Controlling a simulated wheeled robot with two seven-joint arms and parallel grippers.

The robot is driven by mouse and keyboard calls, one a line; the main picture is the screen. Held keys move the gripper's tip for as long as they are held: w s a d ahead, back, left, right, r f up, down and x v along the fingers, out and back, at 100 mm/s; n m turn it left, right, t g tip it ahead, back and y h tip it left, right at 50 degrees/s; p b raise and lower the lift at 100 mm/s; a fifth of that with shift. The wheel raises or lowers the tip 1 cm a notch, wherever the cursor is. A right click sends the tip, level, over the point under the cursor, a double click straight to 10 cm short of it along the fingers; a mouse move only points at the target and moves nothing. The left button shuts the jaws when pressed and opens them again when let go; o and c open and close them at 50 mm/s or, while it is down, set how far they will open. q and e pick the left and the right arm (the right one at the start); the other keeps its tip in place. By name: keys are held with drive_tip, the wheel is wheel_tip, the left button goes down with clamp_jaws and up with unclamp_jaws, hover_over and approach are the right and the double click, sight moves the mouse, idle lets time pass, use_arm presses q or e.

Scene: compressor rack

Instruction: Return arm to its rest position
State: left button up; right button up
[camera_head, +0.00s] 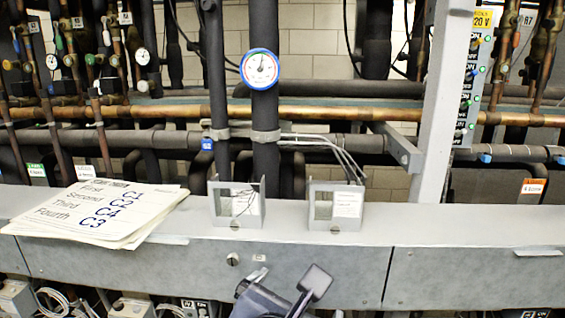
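One of my grippers (290,278) shows at the bottom centre, in front of the grey metal beam. Its dark body is cut off by the lower edge of the picture. From the way it leans up and to the right, I take it for my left gripper. Its two fingers stand apart with nothing seen between them. My other gripper is not in view.
A grey beam (330,258) crosses the view. Papers (98,212) lie on its left part, and two metal brackets (235,205) (334,207) stand mid-beam. Behind are pipes, a round gauge (259,69), a grey post (440,100) and a switch panel (472,85).

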drive_tip(key=s+d+f+m+g, duration=0.1)
drive_tip(key=d+f+m+g, duration=0.2)
drive_tip(key=d+f+m, duration=0.3)
drive_tip(key=d+f+m+g, duration=0.3)
drive_tip(key=d+f, duration=0.1)
drive_tip(key=d, duration=0.4)
drive_tip(key=s+d+f+m+y, duration=0.2)
drive_tip(key=s+m, duration=0.3)
drive_tip(key=m, duration=0.6)
drive_tip(key=s+d+f+m+g+y, duration=0.1)
drive_tip(key=s+f+m+y, duration=0.4)
drive_tip(key=m, duration=0.5)
drive_tip(key=shift+d+f+m+p, duration=0.2)
drive_tip(key=shift+d+m+p, duration=0.2)
drive_tip(key=shift+d, duration=0.5)
